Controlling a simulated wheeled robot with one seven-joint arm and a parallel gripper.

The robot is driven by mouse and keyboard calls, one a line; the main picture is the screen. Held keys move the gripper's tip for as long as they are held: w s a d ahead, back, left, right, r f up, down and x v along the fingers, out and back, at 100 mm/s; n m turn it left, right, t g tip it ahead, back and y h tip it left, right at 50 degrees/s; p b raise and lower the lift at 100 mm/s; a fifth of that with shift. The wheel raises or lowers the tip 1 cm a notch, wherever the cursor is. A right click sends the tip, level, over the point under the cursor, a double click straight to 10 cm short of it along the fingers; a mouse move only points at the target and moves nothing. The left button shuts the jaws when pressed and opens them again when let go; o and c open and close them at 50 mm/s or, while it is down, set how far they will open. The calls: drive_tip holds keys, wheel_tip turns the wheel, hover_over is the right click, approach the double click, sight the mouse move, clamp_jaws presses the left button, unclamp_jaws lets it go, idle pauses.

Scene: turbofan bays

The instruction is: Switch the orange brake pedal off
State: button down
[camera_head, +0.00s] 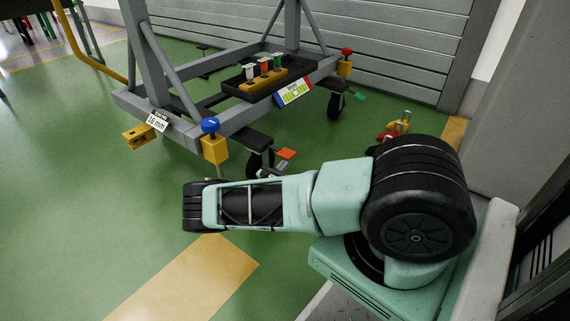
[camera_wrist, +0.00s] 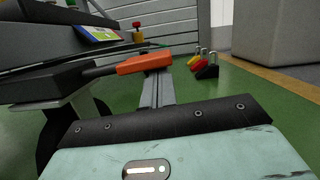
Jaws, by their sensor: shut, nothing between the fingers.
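The orange brake pedal (camera_head: 285,154) sticks out from the near castor of the grey stand, low over the green floor. In the wrist view the orange pedal (camera_wrist: 145,63) is large and close, on a dark arm from the left, its outer end slightly higher. My gripper (camera_wrist: 160,76) shows as narrow grey fingers, shut and empty, with the tips at the pedal's underside or just behind it; I cannot tell whether they touch. In the head view my forearm hides much of my gripper. The castor wheel is partly hidden.
The grey stand (camera_head: 185,130) carries a black tray, a blue knob (camera_head: 210,125) and a red knob (camera_head: 346,52). A green pedal (camera_head: 358,96) is at the farther castor. Red and yellow chocks (camera_wrist: 195,62) stand on the floor. Open green floor lies left of my arm.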

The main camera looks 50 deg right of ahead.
drive_tip(key=shift+s+r+p, duration=0.1)
drive_tip(key=shift+r+p, duration=0.35)
drive_tip(key=shift+r, duration=0.45)
